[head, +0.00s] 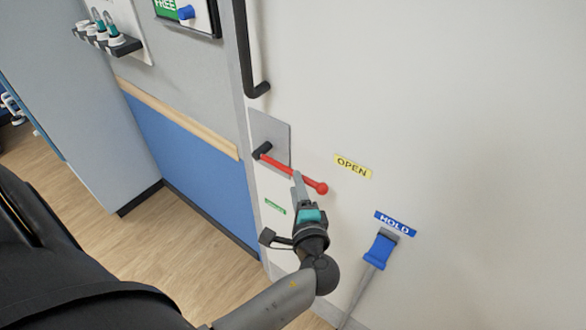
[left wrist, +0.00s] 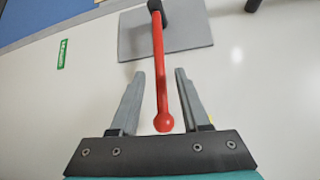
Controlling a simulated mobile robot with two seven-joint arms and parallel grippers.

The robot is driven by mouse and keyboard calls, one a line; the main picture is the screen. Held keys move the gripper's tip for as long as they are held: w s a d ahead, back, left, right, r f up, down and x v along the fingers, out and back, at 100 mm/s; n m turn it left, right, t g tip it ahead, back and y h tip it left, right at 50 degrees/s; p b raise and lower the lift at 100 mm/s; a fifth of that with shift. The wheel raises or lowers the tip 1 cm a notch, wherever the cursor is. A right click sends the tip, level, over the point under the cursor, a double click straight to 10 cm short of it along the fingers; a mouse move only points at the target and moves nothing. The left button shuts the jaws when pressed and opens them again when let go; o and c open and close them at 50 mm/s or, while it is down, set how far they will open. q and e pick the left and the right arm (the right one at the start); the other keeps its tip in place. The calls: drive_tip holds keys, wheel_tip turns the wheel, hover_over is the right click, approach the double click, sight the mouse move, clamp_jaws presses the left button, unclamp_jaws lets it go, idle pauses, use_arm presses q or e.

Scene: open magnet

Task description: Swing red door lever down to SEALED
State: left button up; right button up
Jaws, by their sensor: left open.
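The red door lever (head: 293,173) is a rod with a ball end on a grey plate (head: 280,132) fixed to the white door (head: 440,120). In the head view it points right and slightly down, toward the yellow OPEN label (head: 353,167). My left gripper (head: 299,185) is at the lever, close to its outer half. In the left wrist view, the lever (left wrist: 159,70) runs between the two spread fingers (left wrist: 160,95), with its ball near the palm. I cannot tell if a finger touches it. A small green label (head: 275,207) sits below the plate; its text is unreadable. My right gripper is not in view.
A black door handle (head: 250,60) stands above the lever plate. A wall rack (head: 108,42) is at upper left. The wood floor (head: 150,225) is clear.

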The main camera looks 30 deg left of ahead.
use_arm(q)
drive_tip(key=x, duration=0.6)
drive_tip(key=shift+d, duration=0.1)
drive_tip(key=shift+c, duration=0.2)
clamp_jaws()
idle(1.1)
